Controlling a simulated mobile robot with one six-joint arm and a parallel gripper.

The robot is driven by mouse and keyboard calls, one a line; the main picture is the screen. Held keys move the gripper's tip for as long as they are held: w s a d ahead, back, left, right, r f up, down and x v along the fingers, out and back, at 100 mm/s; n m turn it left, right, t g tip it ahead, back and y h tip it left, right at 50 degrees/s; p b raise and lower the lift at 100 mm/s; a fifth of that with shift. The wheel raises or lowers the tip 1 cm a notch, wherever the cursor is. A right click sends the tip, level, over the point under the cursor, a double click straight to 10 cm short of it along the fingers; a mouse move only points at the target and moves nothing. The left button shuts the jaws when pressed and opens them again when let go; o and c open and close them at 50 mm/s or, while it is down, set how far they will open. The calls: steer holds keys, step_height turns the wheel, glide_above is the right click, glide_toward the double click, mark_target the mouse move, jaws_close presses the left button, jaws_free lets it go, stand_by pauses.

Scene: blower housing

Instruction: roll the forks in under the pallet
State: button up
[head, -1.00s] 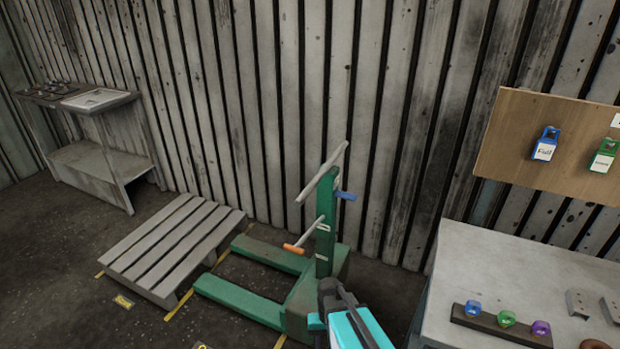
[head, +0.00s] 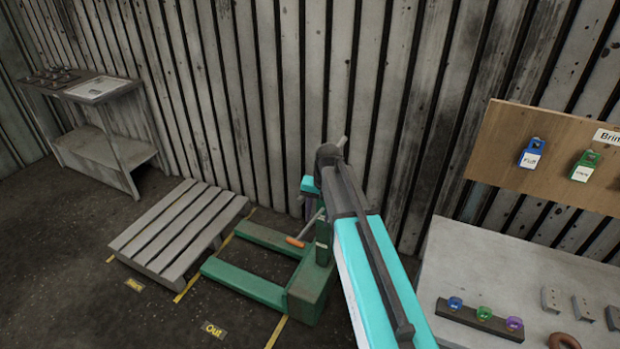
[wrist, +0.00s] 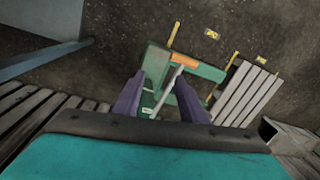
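The slatted grey pallet (head: 180,232) lies on the floor at left in the head view; it also shows in the wrist view (wrist: 246,95). The green pallet truck (head: 308,290) stands to its right. Its two forks (head: 245,284) point at the pallet's near right side, with their tips outside it. An orange-ended lever (head: 295,242) sits low on the truck. My gripper (wrist: 158,95) is above the truck, its two fingers apart, with the lever's grey rod showing between and beyond them. My arm hides most of the truck's upright and handle in the head view.
A workbench (head: 500,265) with coloured padlocks (head: 484,313) stands at right, below a wooden board (head: 560,160) with hanging tags. A metal side table (head: 105,90) is at back left. Yellow floor lines and an "Out" label (head: 214,329) mark the floor. The corrugated wall is behind.

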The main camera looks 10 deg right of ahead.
steer(key=w+r+m, duration=0.1)
steer(key=w+r, duration=0.3)
steer(key=r, duration=0.5)
steer(key=w+d+r+m, duration=0.1)
steer(key=w+r, duration=0.4)
steer(key=r, duration=0.4)
steer(key=shift+w+d+m+t+y, duration=0.25)
steer(key=shift+d+m+t+y, duration=0.05)
steer(key=shift+y, duration=0.1)
steer(key=shift+w+a+f+b, duration=0.3)
steer(key=shift+f+b, duration=0.95)
steer(key=shift+f, duration=1)
steer(key=shift+w+a+f+b, duration=0.2)
steer(key=shift+a+f+b, duration=0.25)
steer(key=shift+f+b, duration=1.3)
steer(key=shift+w+a+f+b, duration=0.3)
steer(key=shift+f+b, duration=0.45)
steer(key=shift+f, duration=1.95)
jaws_close()
